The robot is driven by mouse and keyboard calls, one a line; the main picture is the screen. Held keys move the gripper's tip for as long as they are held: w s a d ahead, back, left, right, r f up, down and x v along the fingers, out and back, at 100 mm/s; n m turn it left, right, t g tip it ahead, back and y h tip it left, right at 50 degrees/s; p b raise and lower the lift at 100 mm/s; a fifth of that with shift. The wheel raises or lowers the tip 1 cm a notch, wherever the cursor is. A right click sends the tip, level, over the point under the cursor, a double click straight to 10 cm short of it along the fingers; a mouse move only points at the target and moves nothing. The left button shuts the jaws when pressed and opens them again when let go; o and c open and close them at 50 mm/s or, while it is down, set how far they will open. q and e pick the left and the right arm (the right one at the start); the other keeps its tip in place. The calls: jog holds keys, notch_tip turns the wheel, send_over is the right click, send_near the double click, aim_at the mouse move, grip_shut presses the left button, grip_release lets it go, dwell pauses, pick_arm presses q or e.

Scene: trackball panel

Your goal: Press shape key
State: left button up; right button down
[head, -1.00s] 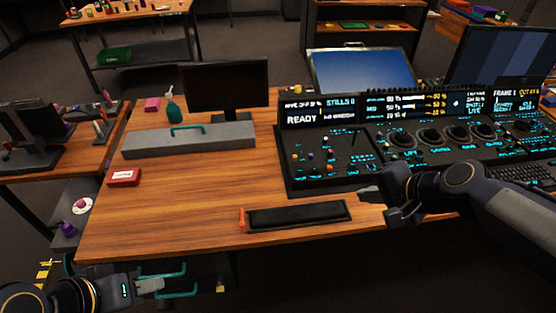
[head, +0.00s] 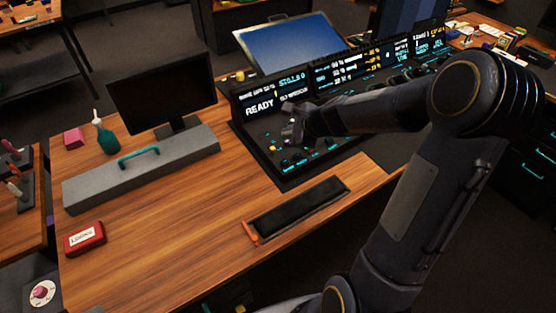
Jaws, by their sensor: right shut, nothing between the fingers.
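The black control panel (head: 262,139) stands on the wooden desk, with small knobs and cyan-lit keys on its left section. Its upright display strip (head: 262,106) reads "READY" and "STILLS". My right gripper (head: 289,120) is shut and empty over the left section of the panel, just in front of the display. I cannot tell whether it touches a key. The shape key cannot be made out; labels are too small, and my right gripper and forearm cover part of the panel. My left gripper is out of view.
A black monitor (head: 162,95) and a grey block with a teal handle (head: 140,165) stand to the left. A dark tray (head: 300,208) lies in front of the panel. A red box (head: 85,239) and teal bottle (head: 106,138) are on the desk. Bare wood lies between.

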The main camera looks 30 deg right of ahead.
aim_at(285, 163)
jog(key=shift+f, duration=0.1)
notch_tip(285, 163, down, 9)
jog(key=b, duration=0.8)
jog(key=shift+r+b, duration=0.2)
jog(key=shift+b, duration=0.1)
jog(key=shift+f, duration=0.15)
dwell(1.4)
jog(key=shift+f+b, duration=0.25)
jog(key=shift+b, duration=0.2)
jog(key=shift+f+b, duration=0.5)
jog(key=shift+f, duration=0.05)
dwell(0.5)
jog(key=shift+r, duration=0.15)
jog(key=shift+r+p, duration=0.8)
jog(key=shift+p, duration=0.1)
